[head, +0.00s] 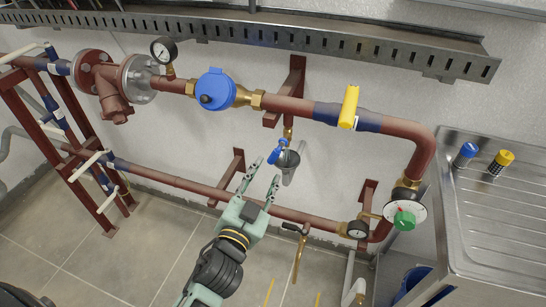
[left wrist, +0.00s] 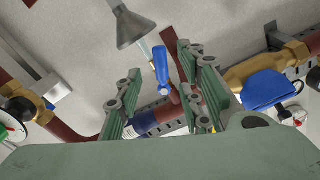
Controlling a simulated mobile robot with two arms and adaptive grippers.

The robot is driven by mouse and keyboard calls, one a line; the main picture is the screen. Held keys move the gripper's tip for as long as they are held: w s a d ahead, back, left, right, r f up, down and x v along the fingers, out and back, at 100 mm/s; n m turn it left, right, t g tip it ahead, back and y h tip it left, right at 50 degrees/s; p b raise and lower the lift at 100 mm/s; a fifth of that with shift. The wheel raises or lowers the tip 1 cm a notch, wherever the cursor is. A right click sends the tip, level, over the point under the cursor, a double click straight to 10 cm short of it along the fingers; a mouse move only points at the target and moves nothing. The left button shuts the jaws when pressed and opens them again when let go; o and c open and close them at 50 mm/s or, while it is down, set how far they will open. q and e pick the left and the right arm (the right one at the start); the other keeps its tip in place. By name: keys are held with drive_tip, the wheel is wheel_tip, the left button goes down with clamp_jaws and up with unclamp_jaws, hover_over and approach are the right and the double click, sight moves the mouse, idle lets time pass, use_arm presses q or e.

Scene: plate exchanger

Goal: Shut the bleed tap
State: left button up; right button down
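The bleed tap, as I take it, is the small tap with a blue handle (head: 277,151) on a short brass stem below the upper red pipe, just above a grey funnel (head: 289,160). In the left wrist view the blue handle (left wrist: 160,66) appears between my fingers, with the grey funnel (left wrist: 130,25) behind it. My left gripper (head: 259,173) is open and empty, its fingers pointing up at the tap from below and left. The handle seems just beyond the fingertips; I see no contact. My right gripper is not in view.
The upper red pipe (head: 283,104) carries a blue round meter (head: 215,89) and a yellow handle (head: 349,105). A lower red pipe (head: 184,184) runs behind my left gripper. A dark-handled lever (head: 295,228) is to the right. A steel sink (head: 500,215) stands at the far right.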

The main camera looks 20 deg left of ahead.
sight(272, 160)
use_arm(q)
drive_tip(key=shift+w+r, duration=0.25)
drive_tip(key=shift+w, duration=0.2)
drive_tip(key=w, duration=0.3)
drive_tip(key=w+p, duration=0.1)
drive_tip(key=w, duration=0.2)
drive_tip(key=shift+w+d+f, duration=0.15)
drive_tip(key=shift+w, duration=0.25)
clamp_jaws()
